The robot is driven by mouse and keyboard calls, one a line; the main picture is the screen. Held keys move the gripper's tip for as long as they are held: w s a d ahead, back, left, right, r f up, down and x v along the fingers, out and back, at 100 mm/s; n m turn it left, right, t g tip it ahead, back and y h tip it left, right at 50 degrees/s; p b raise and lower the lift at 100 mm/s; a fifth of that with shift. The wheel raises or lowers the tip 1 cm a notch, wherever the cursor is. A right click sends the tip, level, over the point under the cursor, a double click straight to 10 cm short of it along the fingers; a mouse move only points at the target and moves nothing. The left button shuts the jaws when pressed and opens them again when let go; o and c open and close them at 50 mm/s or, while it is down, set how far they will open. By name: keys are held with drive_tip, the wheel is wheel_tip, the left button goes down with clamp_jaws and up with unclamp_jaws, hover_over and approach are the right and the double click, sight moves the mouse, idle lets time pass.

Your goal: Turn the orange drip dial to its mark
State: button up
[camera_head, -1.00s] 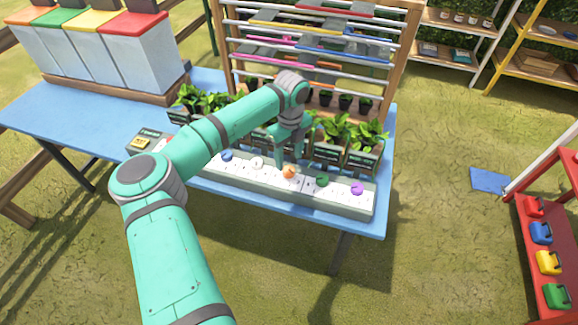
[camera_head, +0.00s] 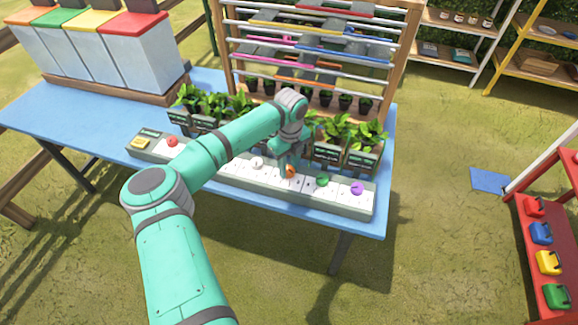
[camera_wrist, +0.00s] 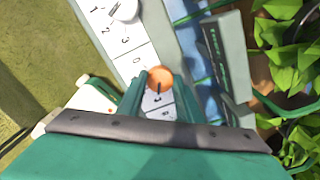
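The orange drip dial (camera_head: 290,171) sits on the long pale control strip (camera_head: 330,198) at the front edge of the blue table. In the wrist view the orange dial (camera_wrist: 160,76) shows a dark pointer line towards the bottom of the picture, with printed numbers around it. My gripper (camera_wrist: 160,84) has its two teal fingers apart, one on each side of the dial. Whether they touch it I cannot tell. In the head view my gripper (camera_head: 287,160) is down at the dial and partly covers it.
A white dial (camera_head: 257,163) is to the left, with a red dial (camera_head: 172,141) further left. A green dial (camera_head: 321,181) and a purple dial (camera_head: 357,188) are to the right. Potted plants (camera_head: 331,135) stand close behind the strip.

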drive_tip(key=shift+m, duration=0.4)
drive_tip(key=m, duration=0.3)
drive_tip(key=shift+w, duration=0.1)
drive_tip(key=m, duration=0.2)
drive_tip(key=shift+a+m, duration=0.1)
drive_tip(key=shift+m, duration=0.2)
drive_tip(key=m, duration=0.5)
drive_tip(key=shift+m, duration=0.3)
drive_tip(key=m, duration=1.1)
drive_tip(key=shift+m, duration=0.4)
drive_tip(key=o, duration=1)
drive_tip(key=shift+o, duration=0.2)
